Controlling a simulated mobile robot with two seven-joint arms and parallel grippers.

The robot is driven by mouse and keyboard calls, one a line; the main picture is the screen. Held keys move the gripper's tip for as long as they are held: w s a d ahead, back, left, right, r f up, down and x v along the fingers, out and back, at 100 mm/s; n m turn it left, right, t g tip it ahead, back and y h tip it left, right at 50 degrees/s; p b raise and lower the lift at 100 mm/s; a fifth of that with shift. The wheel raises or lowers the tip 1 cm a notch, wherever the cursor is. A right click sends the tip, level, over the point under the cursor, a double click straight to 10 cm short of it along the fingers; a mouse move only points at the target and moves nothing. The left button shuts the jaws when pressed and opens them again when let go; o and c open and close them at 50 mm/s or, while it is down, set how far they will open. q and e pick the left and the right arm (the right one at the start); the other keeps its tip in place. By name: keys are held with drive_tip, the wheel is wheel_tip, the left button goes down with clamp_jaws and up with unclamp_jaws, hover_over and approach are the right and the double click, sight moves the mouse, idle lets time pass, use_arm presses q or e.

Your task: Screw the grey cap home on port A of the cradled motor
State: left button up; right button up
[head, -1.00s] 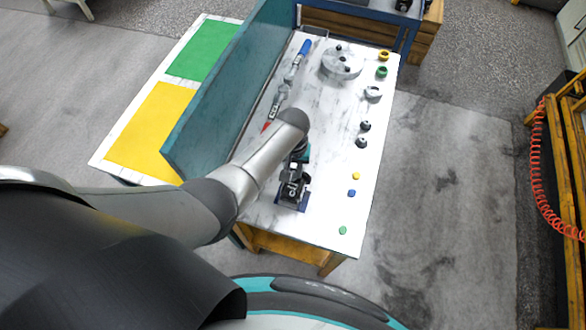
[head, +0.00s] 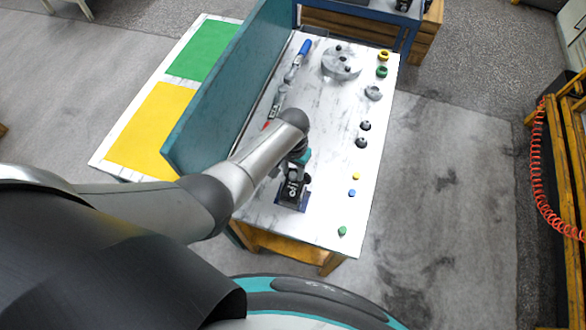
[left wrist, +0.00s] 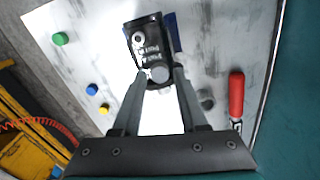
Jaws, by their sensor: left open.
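The black motor (head: 291,192) with white lettering sits on a blue base near the table's front in the head view. It also shows at the top of the left wrist view (left wrist: 146,40). My left gripper (left wrist: 160,76) is open, its two fingertips on either side of a round grey piece (left wrist: 159,74) at the motor's near end, which looks like the grey cap. I cannot tell whether the fingers touch it or how far it is screwed in. In the head view my forearm and wrist hide part of this. My right gripper is not in view.
A red-handled tool (left wrist: 236,95) lies right of the motor in the left wrist view. Yellow, blue and green caps (head: 343,230) and dark round parts (head: 361,142) line the table's right side. A grey disc (head: 341,62) lies at the back. A teal wall (head: 225,85) borders the left.

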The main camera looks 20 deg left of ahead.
use_arm(q)
drive_tip(key=n, duration=0.5)
drive_tip(key=shift+d, duration=0.1)
drive_tip(key=n, duration=0.5)
idle(0.5)
clamp_jaws()
idle(0.6)
drive_tip(key=m, duration=0.4)
drive_tip(key=shift+f+m, duration=0.1)
drive_tip(key=shift+m, duration=0.7)
